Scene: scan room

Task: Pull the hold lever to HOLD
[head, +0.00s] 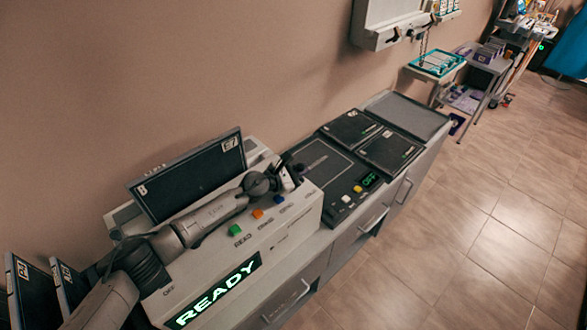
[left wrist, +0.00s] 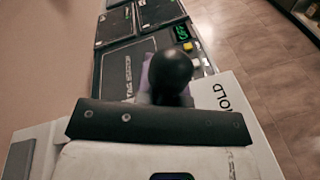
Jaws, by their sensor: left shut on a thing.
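The console (head: 306,214) is a pale box with a lit READY display (head: 214,291) on its front. My left arm reaches along its top from the lower left. My left gripper (head: 291,175) is at the console's far right end, shut on the hold lever. In the left wrist view the lever's round black knob (left wrist: 171,71) stands just beyond the dark gripper body. The printed word HOLD (left wrist: 230,96) lies on the pale surface to the right of the knob. The lever's shaft is mostly hidden. My right gripper is not in view.
Green (head: 235,230), orange (head: 258,213) and blue (head: 279,199) buttons line the console top. A dark panel (head: 190,176) leans behind my arm. A black tag station (head: 323,167) with a small green display sits beyond. The floor at right is clear.

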